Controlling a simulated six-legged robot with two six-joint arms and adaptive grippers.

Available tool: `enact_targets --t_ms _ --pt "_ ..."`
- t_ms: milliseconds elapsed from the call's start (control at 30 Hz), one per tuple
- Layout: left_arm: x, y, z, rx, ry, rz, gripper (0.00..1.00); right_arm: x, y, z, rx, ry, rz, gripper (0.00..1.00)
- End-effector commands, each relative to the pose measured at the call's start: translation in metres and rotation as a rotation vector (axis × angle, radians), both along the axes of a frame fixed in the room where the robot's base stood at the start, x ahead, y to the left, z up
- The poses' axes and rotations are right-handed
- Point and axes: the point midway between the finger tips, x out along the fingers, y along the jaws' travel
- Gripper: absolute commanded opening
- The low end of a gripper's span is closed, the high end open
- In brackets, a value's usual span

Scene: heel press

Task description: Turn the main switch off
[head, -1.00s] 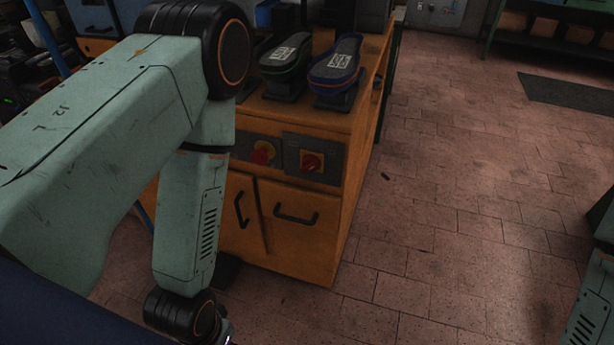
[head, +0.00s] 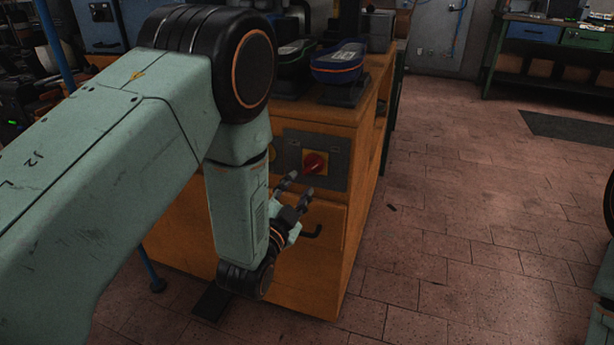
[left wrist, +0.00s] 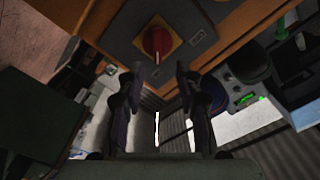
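The main switch (head: 315,163) is a red rotary knob on a yellow square plate, set in a grey panel on the front of the orange cabinet. Its red handle looks tilted in the head view. The left wrist view shows the switch (left wrist: 157,43) just beyond the fingertips, its handle pointing roughly up and down in that picture. My left gripper (head: 299,183) is open and empty, slightly below and left of the switch. Its two fingers (left wrist: 160,75) stand apart, with a gap between them and the knob. My right gripper is out of view.
The orange cabinet (head: 310,275) has a dark door handle (head: 308,234) below the switch panel. Two dark shoe-shaped forms, one blue-edged (head: 338,62), stand on top. My left arm hides the panel's left part. The tiled floor (head: 460,230) on the right is open.

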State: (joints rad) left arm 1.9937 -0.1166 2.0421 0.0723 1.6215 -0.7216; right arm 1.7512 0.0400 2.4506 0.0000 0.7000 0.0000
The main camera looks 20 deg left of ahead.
Motion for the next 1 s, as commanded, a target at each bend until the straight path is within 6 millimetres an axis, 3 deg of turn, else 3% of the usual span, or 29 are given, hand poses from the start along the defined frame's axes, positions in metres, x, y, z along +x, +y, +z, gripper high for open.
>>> enact_targets --t_ms 600,967,1000 --pt "0.073 -0.002 -0.002 0.013 0.000 0.001 0.35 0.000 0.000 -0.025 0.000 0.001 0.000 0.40" --pt "0.077 -0.002 -0.001 0.013 0.003 0.001 0.35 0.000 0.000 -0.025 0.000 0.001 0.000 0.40" --pt "0.077 -0.002 -0.001 0.013 0.003 0.001 0.32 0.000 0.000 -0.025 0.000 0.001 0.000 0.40"
